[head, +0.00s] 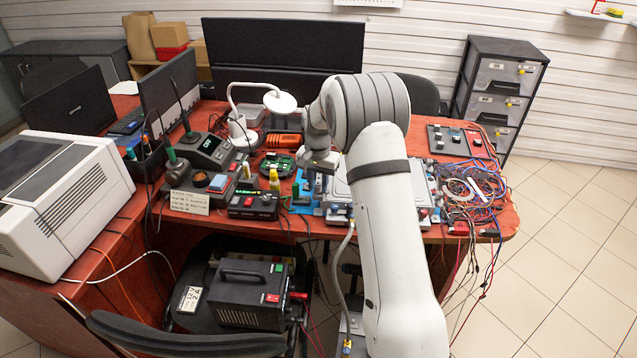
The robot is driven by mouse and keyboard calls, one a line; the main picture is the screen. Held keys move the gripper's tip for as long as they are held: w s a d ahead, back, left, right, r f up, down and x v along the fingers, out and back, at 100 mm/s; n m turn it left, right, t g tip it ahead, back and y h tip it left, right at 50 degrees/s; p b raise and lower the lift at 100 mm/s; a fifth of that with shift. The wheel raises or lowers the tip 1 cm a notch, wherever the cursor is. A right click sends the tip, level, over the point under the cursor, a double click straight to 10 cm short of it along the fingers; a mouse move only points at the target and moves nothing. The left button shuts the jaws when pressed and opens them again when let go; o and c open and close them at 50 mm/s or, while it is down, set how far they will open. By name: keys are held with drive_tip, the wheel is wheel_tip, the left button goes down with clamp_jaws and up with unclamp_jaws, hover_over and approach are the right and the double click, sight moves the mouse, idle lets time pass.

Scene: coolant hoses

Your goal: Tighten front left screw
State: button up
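My gripper (318,184) hangs down over the work area in the middle of the red desk (512,222), just left of a light grey flat unit (338,188). Its fingers are small and dark here, and I cannot tell whether they are open or hold something. My arm covers much of the grey unit. A blue surface (303,209) lies under and beside the gripper. I cannot make out the front left screw; it is too small or hidden. No driver can be told for certain in the gripper.
Left of the gripper are a green circuit board (277,164), small bottles (274,180) and a black control box (253,204). A white lamp (279,102) stands behind. Tangled wires (478,190) cover the right side. A black power supply (247,293) sits in front, below desk level.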

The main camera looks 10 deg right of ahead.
sight(318, 186)
drive_tip(key=shift+o, duration=1.2)
wheel_tip(318, 186, up, 7)
drive_tip(key=shift+r, duration=0.4)
drive_tip(key=shift+s+r, duration=0.1)
drive_tip(key=shift+r, duration=0.1)
drive_tip(key=s+r+n+t, duration=0.15)
drive_tip(key=s+r, duration=0.25)
drive_tip(key=s, duration=0.5)
drive_tip(key=s+r+n+p, duration=0.15)
drive_tip(key=s+r, duration=0.25)
drive_tip(key=s, duration=0.4)
drive_tip(key=s+r+n, duration=0.2)
drive_tip(key=s+r, duration=0.2)
drive_tip(key=s, duration=0.5)
drive_tip(key=s+f+n+t, duration=0.1)
drive_tip(key=s+f, duration=0.1)
drive_tip(key=s, duration=0.9)
